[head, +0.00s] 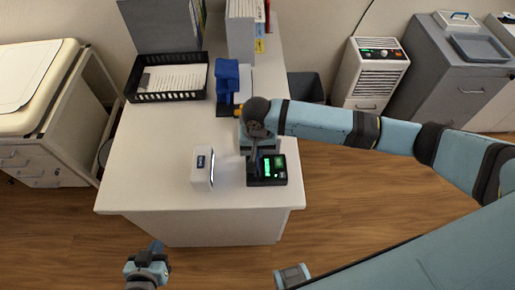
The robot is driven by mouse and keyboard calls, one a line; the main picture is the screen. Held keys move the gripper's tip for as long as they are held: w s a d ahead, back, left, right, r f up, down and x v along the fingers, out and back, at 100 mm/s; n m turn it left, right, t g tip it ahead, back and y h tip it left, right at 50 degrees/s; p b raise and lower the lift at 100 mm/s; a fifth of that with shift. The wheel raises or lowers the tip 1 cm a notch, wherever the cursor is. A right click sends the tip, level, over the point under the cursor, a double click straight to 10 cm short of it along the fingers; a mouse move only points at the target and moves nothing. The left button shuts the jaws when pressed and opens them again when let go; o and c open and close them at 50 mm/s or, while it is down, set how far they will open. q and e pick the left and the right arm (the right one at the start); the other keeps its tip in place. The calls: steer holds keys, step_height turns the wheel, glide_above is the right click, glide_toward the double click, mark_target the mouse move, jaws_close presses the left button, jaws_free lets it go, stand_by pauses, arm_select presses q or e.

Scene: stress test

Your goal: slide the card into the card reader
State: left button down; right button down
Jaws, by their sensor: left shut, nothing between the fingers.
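A black card reader (268,170) with a lit green screen sits near the front right corner of the white desk (150,190). My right gripper (252,160) points down at the reader's left side, close to it. Its fingers are small and partly hidden, so I cannot tell whether they hold anything or touch the reader. I cannot make out a card. A small white box (202,168) with a dark label stands left of the reader. My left gripper (155,248) is shut and empty, in front of the desk's front edge.
A black tray with papers (168,78), a blue device (229,80) and white binders (241,32) stand further back on the desk. A white cart (35,95) is at left; a heater (376,70) and grey cabinet (455,75) are at right. The desk's front left is clear.

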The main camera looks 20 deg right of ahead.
steer(key=shift+f, duration=0.15)
steer(key=shift+f, duration=0.55)
steer(key=shift+f+b, duration=0.3)
steer(key=shift+f, duration=1.5)
steer(key=c, duration=1.3)
jaws_free()
steer(key=shift+r, duration=0.1)
